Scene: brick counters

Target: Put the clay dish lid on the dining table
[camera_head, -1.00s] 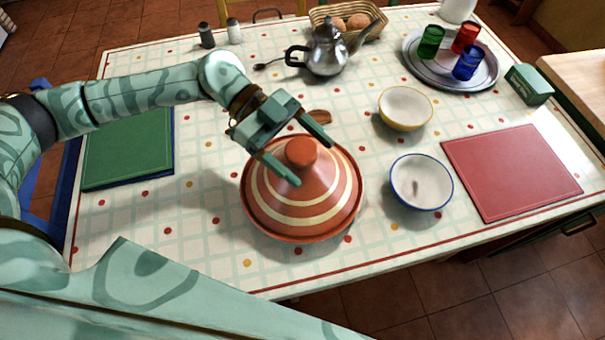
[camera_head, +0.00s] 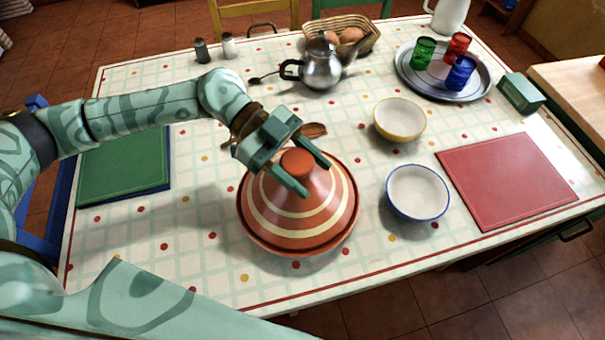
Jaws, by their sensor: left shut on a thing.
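The clay dish lid (camera_head: 300,210) is a terracotta cone with cream bands and a round knob (camera_head: 298,163). It sits on a wider terracotta rim at the front middle of the dining table (camera_head: 190,255); whether a separate dish base is under it I cannot tell. My left gripper (camera_head: 310,177) reaches in from the left, with one finger on each side of the knob. It is shut on the knob. My right gripper is not in view.
A yellow-rimmed bowl (camera_head: 400,120) and a blue-rimmed bowl (camera_head: 418,192) stand right of the lid. A red mat (camera_head: 507,180) lies farther right, a green mat (camera_head: 125,165) at left. A teapot (camera_head: 321,68) and a metal tray (camera_head: 410,78) with cups stand behind. The table's front left is clear.

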